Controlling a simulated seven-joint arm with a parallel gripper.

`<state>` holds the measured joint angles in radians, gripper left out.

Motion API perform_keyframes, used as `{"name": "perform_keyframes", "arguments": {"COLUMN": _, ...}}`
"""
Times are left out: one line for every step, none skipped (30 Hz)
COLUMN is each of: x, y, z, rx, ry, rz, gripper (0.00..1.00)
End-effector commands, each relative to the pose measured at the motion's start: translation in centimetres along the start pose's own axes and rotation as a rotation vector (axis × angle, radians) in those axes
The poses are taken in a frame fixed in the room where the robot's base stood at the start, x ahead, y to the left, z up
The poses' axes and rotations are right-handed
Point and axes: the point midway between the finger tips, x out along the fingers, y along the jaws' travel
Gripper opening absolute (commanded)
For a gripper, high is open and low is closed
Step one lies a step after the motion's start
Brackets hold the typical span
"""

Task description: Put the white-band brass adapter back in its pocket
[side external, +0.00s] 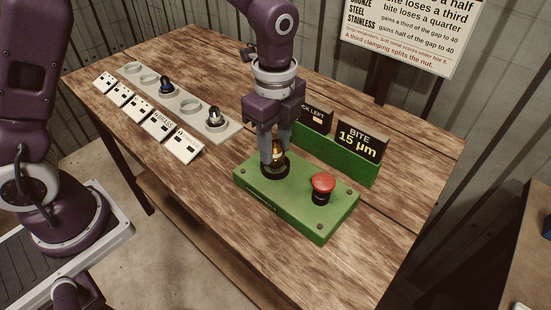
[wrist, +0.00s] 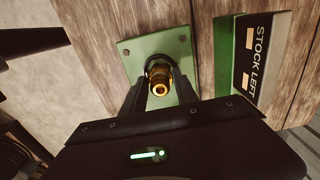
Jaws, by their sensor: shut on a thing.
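The brass adapter (side external: 278,153) stands upright in the dark round socket of the green crimper box (side external: 300,218). Its gold ring end also shows in the wrist view (wrist: 160,88). My gripper (side external: 272,150) points down over the socket, with its fingers shut on the adapter from both sides. In the wrist view the fingertips (wrist: 158,82) flank the brass. The band colour on the adapter is hidden by the fingers. The grey pocket rail (side external: 190,107) lies at the back left, with several round pockets, some empty.
A blue-banded fitting (side external: 166,86) and a white-banded dark fitting (side external: 214,117) stand in the rail. Label cards (side external: 148,117) lie before it. A red button (side external: 323,183) sits on the crimper. Behind stand the "STOCK LEFT" display (side external: 316,118) and the "BITE 15 µm" display (side external: 358,140).

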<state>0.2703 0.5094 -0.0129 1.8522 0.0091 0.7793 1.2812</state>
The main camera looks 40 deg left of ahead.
Motion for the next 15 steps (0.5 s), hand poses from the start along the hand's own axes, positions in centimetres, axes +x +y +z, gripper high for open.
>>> {"name": "perform_keyframes", "arguments": {"x": -0.5, "y": 0.0, "z": 0.0, "rx": 0.0, "ry": 0.001, "rz": -0.002, "gripper": 0.0}}
{"name": "perform_keyframes", "arguments": {"x": -0.8, "y": 0.0, "z": 0.0, "rx": 0.0, "ry": 0.001, "rz": -0.002, "gripper": 0.0}}
{"name": "perform_keyframes", "arguments": {"x": -1.3, "y": -0.1, "z": 0.0, "rx": 0.0, "ry": 0.001, "rz": -0.003, "gripper": 0.0}}
{"name": "perform_keyframes", "arguments": {"x": -1.6, "y": -0.1, "z": 0.0, "rx": 0.001, "ry": 0.001, "rz": -0.003, "gripper": 0.0}}
{"name": "perform_keyframes", "arguments": {"x": -1.9, "y": -0.1, "z": 0.0, "rx": 0.001, "ry": 0.001, "rz": -0.003, "gripper": 0.0}}
{"name": "perform_keyframes", "arguments": {"x": -2.3, "y": 0.0, "z": 0.0, "rx": 0.001, "ry": 0.001, "rz": -0.002, "gripper": 0.0}}
{"name": "perform_keyframes", "arguments": {"x": -2.6, "y": 0.0, "z": 0.0, "rx": 0.001, "ry": 0.0, "rz": -0.002, "gripper": 0.0}}
{"name": "perform_keyframes", "arguments": {"x": -3.0, "y": 0.0, "z": 0.0, "rx": 0.0, "ry": 0.001, "rz": -0.003, "gripper": 0.0}}
{"name": "perform_keyframes", "arguments": {"x": -3.4, "y": -0.1, "z": 0.0, "rx": 0.0, "ry": 0.001, "rz": -0.003, "gripper": 0.0}}
{"name": "perform_keyframes", "arguments": {"x": -3.7, "y": -0.1, "z": 0.0, "rx": 0.0, "ry": 0.001, "rz": -0.003, "gripper": 0.0}}
{"name": "perform_keyframes", "arguments": {"x": -4.0, "y": -0.1, "z": 0.0, "rx": 0.0, "ry": 0.001, "rz": -0.002, "gripper": 0.0}}
{"name": "perform_keyframes", "arguments": {"x": -4.3, "y": 0.0, "z": 0.0, "rx": 0.0, "ry": 0.0, "rz": -0.001, "gripper": 0.0}}
{"name": "perform_keyframes", "arguments": {"x": -4.5, "y": 0.0, "z": 0.0, "rx": 0.0, "ry": 0.001, "rz": -0.002, "gripper": 0.0}}
{"name": "perform_keyframes", "arguments": {"x": -4.7, "y": 0.0, "z": 0.0, "rx": 0.0, "ry": 0.001, "rz": -0.002, "gripper": 0.0}}
{"name": "perform_keyframes", "arguments": {"x": -4.9, "y": 0.0, "z": 0.0, "rx": 0.0, "ry": 0.0, "rz": -0.001, "gripper": 0.0}}
